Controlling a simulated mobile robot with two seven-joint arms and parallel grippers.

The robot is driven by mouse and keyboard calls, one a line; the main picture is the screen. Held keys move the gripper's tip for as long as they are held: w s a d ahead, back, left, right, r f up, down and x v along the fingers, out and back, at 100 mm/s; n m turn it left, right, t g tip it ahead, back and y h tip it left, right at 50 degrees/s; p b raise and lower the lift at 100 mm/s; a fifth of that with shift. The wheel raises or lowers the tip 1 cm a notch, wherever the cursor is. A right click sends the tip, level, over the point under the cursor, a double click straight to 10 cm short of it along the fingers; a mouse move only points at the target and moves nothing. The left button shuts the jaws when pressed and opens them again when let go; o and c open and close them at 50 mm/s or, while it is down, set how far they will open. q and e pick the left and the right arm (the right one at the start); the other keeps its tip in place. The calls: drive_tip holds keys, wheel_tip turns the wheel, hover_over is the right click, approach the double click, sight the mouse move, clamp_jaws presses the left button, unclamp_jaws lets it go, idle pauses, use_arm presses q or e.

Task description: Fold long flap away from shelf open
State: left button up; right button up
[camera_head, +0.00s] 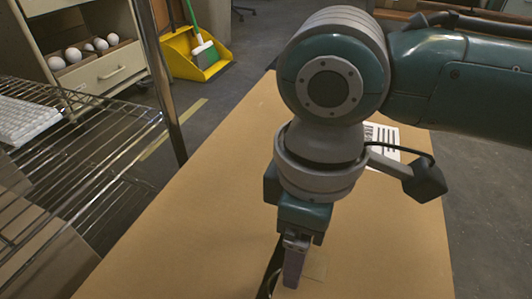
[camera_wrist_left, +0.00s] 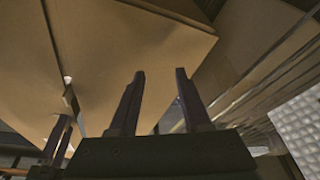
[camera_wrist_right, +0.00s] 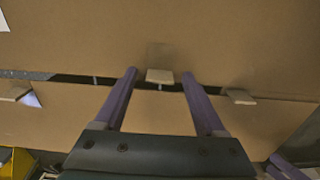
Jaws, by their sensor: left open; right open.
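A large cardboard box top (camera_head: 190,220) fills the middle of the head view. Its long flap away from the shelf (camera_head: 385,230) lies flat on the right and carries a white printed label (camera_head: 385,138). In the right wrist view this flap (camera_wrist_right: 240,45) is the upper panel, with a narrow dark gap below it. My right gripper (camera_wrist_right: 159,72) is open at this gap, its fingers on either side of a small cardboard tab (camera_wrist_right: 160,76). I cannot tell whether they touch. My left gripper (camera_wrist_left: 160,72) is open and empty near cardboard panels; the head view does not show it.
A wire shelf (camera_head: 105,140) with a metal post stands close to the box's left; it also shows in the left wrist view (camera_wrist_left: 262,78). A white object (camera_head: 22,120) lies on it. A yellow dustpan (camera_head: 180,55) and a drawer of white balls (camera_head: 110,68) are behind.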

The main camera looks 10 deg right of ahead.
clamp_jaws()
idle(0.6)
idle(0.8)
